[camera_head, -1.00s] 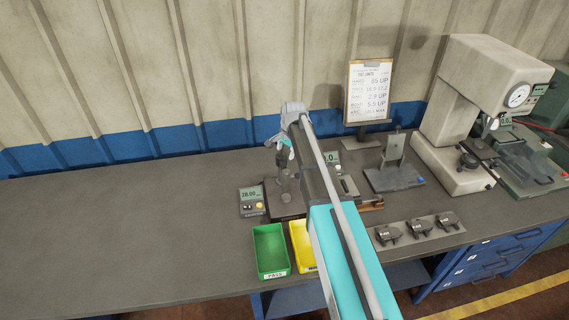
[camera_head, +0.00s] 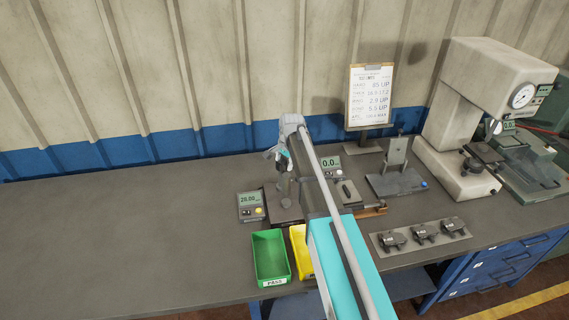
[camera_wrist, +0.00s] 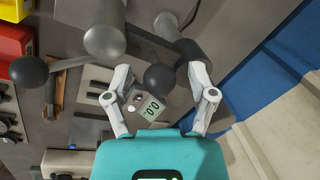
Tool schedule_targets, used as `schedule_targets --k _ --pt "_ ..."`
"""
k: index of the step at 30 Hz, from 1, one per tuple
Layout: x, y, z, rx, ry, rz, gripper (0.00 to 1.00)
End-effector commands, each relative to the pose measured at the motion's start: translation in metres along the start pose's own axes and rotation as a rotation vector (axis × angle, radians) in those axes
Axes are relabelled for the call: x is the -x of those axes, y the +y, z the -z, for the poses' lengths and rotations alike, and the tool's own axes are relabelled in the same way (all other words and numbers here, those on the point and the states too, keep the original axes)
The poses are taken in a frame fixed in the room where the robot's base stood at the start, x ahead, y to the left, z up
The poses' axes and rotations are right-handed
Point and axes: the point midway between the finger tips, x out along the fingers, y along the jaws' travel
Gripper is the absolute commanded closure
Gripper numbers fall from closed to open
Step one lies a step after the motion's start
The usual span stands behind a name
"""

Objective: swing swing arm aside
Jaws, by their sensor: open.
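My gripper (camera_head: 277,154) is above the fixture at the middle of the bench. In the wrist view my gripper (camera_wrist: 160,72) has its two fingers spread apart. A dark ball knob (camera_wrist: 160,79) appears between them; I cannot tell whether either finger touches it. A short dark rod runs from this knob towards a grey cylinder. A second dark ball (camera_wrist: 29,72) ends a thin rod at a thick grey post (camera_wrist: 104,40). I cannot tell for sure which of these is the swing arm. In the head view the fixture base (camera_head: 285,209) is partly hidden by my arm.
A digital readout (camera_head: 251,206) stands left of the fixture. Green (camera_head: 270,258) and yellow (camera_head: 299,252) bins are in front. A shoe strip (camera_head: 420,235), a small stand (camera_head: 396,170) and a large press (camera_head: 470,110) are to the right. The bench's left half is clear.

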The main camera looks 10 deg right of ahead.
Motion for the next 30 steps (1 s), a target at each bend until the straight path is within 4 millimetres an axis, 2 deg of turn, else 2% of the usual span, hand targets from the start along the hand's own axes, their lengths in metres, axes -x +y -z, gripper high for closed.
schedule_targets --k 2,14,30 --pt "0.0001 0.0000 0.0001 0.000 0.000 0.000 0.27" --pt "0.0001 0.0001 0.0001 0.000 0.000 0.000 1.00" --pt "-0.0006 -0.0028 -0.0043 0.028 -0.006 0.000 1.00"
